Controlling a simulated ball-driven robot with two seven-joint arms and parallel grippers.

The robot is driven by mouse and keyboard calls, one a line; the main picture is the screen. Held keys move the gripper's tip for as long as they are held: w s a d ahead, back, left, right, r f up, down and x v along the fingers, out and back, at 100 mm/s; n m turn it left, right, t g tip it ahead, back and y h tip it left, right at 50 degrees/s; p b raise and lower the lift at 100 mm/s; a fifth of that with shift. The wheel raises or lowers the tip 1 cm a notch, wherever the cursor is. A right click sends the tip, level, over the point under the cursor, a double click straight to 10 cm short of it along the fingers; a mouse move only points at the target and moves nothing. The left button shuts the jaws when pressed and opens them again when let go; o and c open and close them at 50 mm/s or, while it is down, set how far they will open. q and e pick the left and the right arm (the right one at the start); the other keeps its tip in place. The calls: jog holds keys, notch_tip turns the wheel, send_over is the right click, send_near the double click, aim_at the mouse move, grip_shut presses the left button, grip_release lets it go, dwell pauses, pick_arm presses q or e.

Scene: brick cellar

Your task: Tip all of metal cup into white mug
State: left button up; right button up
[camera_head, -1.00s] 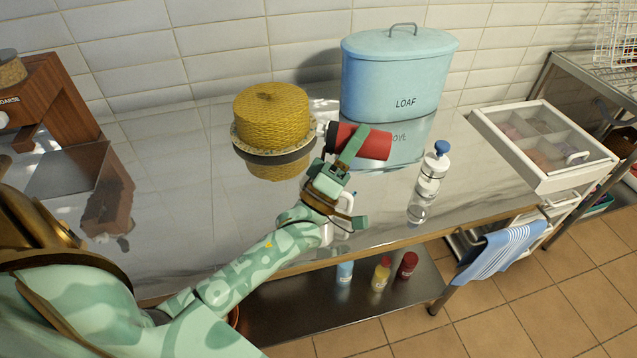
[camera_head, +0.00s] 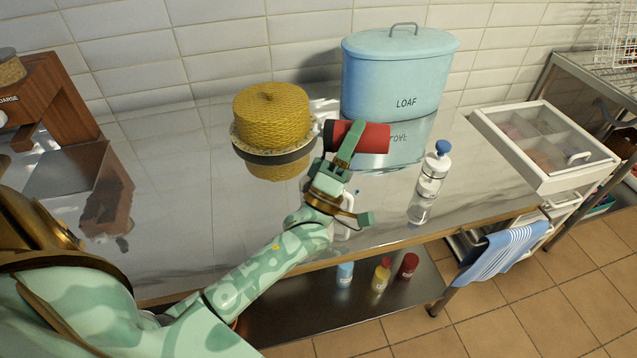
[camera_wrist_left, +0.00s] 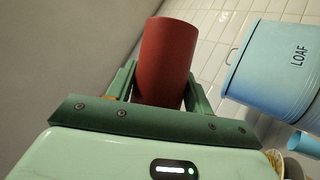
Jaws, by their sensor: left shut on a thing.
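The red metal cup (camera_head: 374,138) lies nearly level on its side, held above the counter. Its dark band and pale end point left. It also shows in the left wrist view (camera_wrist_left: 167,60), between the fingers. My left gripper (camera_head: 348,143) is shut on the cup, one green finger across its side. A white object, seemingly the white mug (camera_head: 343,231), shows in part below and behind my gripper on the counter; most of it is hidden. The inside of the cup and of the mug cannot be seen. My right gripper is not in view.
A yellow woven container (camera_head: 270,115) stands close left of the cup. A blue LOAF bin (camera_head: 396,75) stands behind it. A clear bottle with a blue cap (camera_head: 428,185) stands to the right, near a white lidded tray (camera_head: 545,180). The left-middle counter (camera_head: 190,190) is clear.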

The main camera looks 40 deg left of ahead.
pick_arm(q)
jog(key=shift+r+n+y, duration=0.15)
jog(key=shift+n+y, duration=0.55)
jog(key=shift+s+a+f+n+t+y+b, duration=0.15)
jog(key=shift+n+y+b, duration=0.15)
jog(key=shift+n+y, duration=0.2)
jog(key=shift+w+f+n+t+y+b, duration=0.15)
jog(key=shift+n+y+b, duration=0.15)
jog(key=shift+n+y, duration=0.15)
jog(key=shift+s+a+n+y, duration=0.1)
jog(key=shift+s+n+y, duration=0.05)
jog(key=shift+n+y, duration=0.55)
